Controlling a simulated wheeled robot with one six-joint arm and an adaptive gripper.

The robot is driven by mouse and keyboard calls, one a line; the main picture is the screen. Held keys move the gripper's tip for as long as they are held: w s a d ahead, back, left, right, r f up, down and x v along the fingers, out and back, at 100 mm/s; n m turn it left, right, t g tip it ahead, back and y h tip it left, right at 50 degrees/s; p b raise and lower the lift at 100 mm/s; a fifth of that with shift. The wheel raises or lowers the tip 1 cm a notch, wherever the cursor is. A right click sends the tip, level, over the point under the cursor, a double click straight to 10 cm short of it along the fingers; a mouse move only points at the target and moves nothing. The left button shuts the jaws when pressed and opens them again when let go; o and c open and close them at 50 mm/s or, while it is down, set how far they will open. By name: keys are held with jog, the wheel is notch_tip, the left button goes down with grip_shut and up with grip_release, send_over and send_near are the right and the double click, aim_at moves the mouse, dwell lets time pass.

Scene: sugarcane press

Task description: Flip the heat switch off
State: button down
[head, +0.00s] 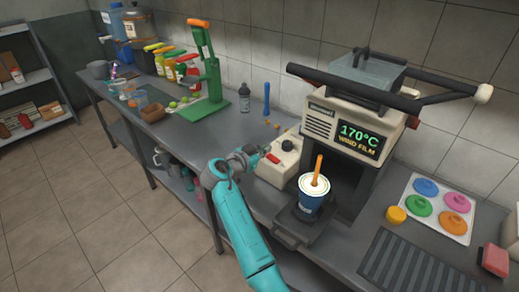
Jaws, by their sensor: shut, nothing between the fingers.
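A small white control box (279,167) stands on the counter, left of the cup sealing machine (347,113). It has a black knob (287,146) on top and a small red part (272,158) at its left side, which may be the heat switch; its position is too small to tell. The machine's display (359,140) reads 170°C and WIND FILM in green and yellow. My gripper (262,152) is shut and empty, right beside the box's left side near the red part. I cannot tell whether it touches.
A cup (312,192) with an orange stick stands on the machine's tray, right of the box. Black handle bars (340,84) jut out above. Bottles (168,66) and a green press (211,75) stand further left; colored lids (438,207) lie right.

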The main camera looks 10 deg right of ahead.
jog(key=shift+w+f, duration=0.15)
jog(key=shift+f, duration=0.95)
jog(key=shift+a, duration=0.1)
